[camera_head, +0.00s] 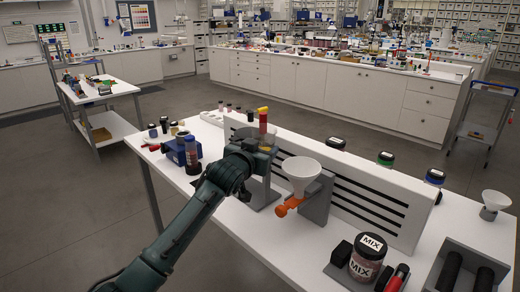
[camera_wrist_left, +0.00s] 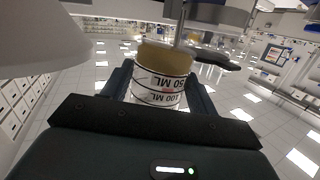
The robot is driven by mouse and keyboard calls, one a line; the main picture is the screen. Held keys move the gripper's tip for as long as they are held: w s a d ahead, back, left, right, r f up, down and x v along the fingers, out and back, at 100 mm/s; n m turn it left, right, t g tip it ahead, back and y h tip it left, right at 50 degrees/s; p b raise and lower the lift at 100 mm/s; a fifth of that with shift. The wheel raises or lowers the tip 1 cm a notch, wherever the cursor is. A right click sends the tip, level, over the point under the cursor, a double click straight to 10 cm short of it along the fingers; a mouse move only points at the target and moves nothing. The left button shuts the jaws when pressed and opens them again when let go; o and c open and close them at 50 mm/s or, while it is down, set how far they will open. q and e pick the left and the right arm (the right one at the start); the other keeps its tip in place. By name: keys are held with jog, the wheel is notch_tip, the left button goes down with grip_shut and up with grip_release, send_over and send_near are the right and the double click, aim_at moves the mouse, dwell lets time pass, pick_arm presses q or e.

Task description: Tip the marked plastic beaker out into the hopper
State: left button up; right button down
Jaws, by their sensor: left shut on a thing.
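My left gripper (camera_head: 262,147) is shut on the plastic beaker and holds it above the table, to the left of the hopper. In the left wrist view the clear beaker (camera_wrist_left: 160,88) sits between the fingers, with dark graduation lines marked 50 ML and 100 ML. Ochre stuff fills the end nearer the 50 ML mark. In the head view the gripper mostly hides the beaker, so its exact tilt is hard to tell. The hopper (camera_head: 302,172) is a white funnel on a grey stand with an orange valve (camera_head: 289,207) below. My right gripper is not in view.
A slotted white panel (camera_head: 365,190) stands behind the hopper. A red and yellow upright item (camera_head: 263,121) shows just beyond my gripper. A MIX jar (camera_head: 368,257) stands at the front right. Small jars and a blue device (camera_head: 180,150) are at the left.

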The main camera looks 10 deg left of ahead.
aim_at(267, 142)
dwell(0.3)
